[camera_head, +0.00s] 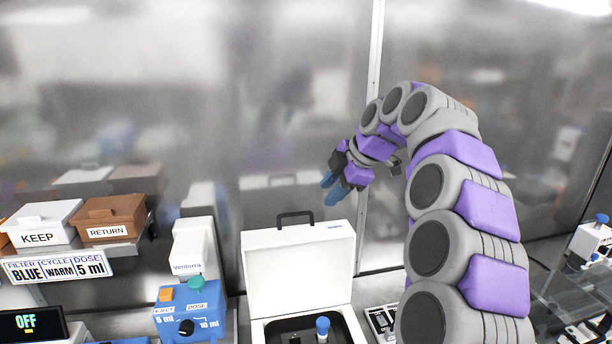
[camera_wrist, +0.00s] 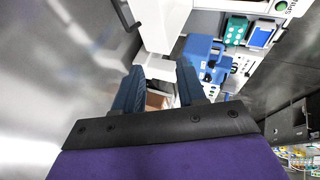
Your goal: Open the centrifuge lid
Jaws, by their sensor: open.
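The white centrifuge (camera_head: 256,331) stands at the bottom centre of the head view. Its white lid (camera_head: 297,268) stands upright behind the open body, with a black handle (camera_head: 295,215) on its top edge. Inside is a dark well holding a blue-capped tube (camera_head: 322,328). My gripper (camera_head: 331,188) is above and slightly right of the lid, apart from it, with its blue fingers spread and nothing seen between them. In the wrist view the two fingers (camera_wrist: 158,82) are open, with a white surface, probably the lid (camera_wrist: 162,22), beyond them.
Left of the centrifuge are a blue dosing device (camera_head: 186,310), a KEEP box (camera_head: 40,224) and a RETURN box (camera_head: 108,218). A shiny metal wall (camera_head: 290,90) stands behind. A glass-like shelf (camera_head: 572,285) with equipment is at the right.

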